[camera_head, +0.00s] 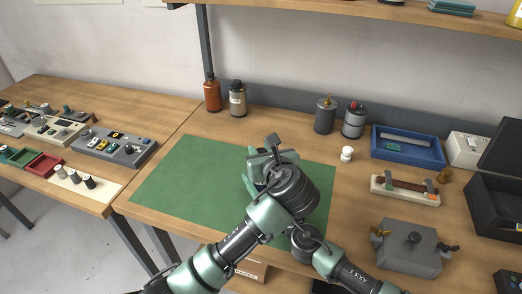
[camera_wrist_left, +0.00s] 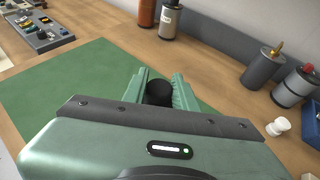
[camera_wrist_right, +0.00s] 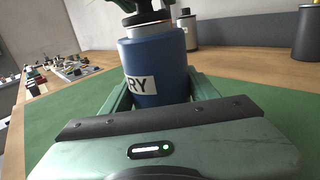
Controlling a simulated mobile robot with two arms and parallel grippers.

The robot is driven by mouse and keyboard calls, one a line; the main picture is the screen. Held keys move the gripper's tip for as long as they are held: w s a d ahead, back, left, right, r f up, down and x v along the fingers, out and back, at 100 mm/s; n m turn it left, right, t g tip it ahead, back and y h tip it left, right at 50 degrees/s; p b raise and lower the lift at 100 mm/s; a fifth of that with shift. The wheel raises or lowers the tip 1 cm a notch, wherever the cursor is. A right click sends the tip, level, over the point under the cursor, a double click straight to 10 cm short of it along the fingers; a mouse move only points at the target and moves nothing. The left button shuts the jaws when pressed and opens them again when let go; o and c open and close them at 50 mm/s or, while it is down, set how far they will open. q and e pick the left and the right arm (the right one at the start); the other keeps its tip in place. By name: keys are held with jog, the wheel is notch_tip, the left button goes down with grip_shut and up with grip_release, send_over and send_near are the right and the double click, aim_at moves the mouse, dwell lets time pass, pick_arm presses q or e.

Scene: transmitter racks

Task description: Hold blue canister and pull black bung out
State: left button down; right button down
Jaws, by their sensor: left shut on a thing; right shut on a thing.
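The blue canister (camera_wrist_right: 155,72) stands upright in the right wrist view, with a white label reading "RY" and a pale neck. My right gripper (camera_wrist_right: 160,92) is shut on its body, one finger on each side. The black bung (camera_wrist_right: 148,19) is at the canister's top; I cannot tell how deep it sits. It also shows as a dark round top in the left wrist view (camera_wrist_left: 159,93). My left gripper (camera_wrist_left: 160,80) is shut on the bung from above.
The green mat (camera_head: 180,180) is clear on its left. Grey canisters (camera_head: 325,115), a small white object (camera_head: 346,154), a blue tray (camera_head: 407,158) and a grey box (camera_head: 410,254) are to the right.

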aim_at(261, 150)
pick_arm(q)
jog(key=shift+r, duration=0.15)
dwell(0.4)
jog(key=shift+r, duration=1)
jog(key=shift+r, duration=2)
pick_arm(e)
jog(key=shift+c, duration=1.8)
grip_release()
